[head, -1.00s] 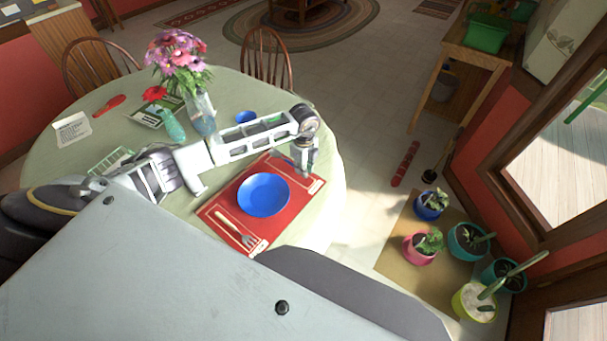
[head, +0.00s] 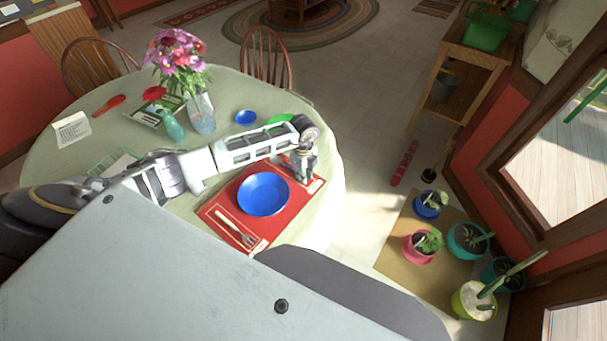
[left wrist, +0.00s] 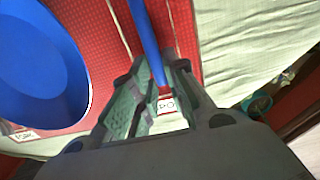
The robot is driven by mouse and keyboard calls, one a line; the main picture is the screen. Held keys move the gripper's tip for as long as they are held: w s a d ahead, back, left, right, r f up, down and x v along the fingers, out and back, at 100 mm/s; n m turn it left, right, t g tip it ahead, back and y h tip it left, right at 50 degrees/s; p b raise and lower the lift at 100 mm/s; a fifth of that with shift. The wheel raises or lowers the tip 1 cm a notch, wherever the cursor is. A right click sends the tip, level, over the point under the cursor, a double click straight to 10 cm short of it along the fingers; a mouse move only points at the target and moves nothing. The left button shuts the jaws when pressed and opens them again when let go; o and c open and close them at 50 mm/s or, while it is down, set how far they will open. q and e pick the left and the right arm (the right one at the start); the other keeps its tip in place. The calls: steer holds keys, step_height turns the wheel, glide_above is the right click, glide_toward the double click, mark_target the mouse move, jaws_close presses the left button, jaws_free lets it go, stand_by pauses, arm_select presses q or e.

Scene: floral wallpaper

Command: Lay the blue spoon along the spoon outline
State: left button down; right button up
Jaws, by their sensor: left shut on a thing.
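The blue spoon (left wrist: 145,35) shows in the left wrist view as a long blue handle between the fingers of my left gripper (left wrist: 152,92). The gripper is shut on it. In the head view my left gripper (head: 303,172) is low over the right part of the red placemat (head: 222,205), beside the blue plate (head: 263,195). In the wrist view pale lines on the mat run beside the spoon; they may belong to the spoon outline, but most of it is hidden. I cannot tell whether the spoon touches the mat. My right gripper is not in view.
A flower vase (head: 201,112), a blue cup (head: 245,117) and a green dish (head: 281,119) stand farther back. The round table's right edge (head: 339,195) is close to the mat.

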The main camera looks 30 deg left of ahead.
arm_select(q)
steer(key=shift+f, duration=0.15)
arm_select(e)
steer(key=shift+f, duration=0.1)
arm_select(q)
steer(key=c, duration=1.4)
jaws_free()
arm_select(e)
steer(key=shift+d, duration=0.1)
arm_select(q)
step_height(320, 180, up, 12)
steer(key=shift+r+b, duration=0.15)
steer(key=shift+b, duration=0.45)
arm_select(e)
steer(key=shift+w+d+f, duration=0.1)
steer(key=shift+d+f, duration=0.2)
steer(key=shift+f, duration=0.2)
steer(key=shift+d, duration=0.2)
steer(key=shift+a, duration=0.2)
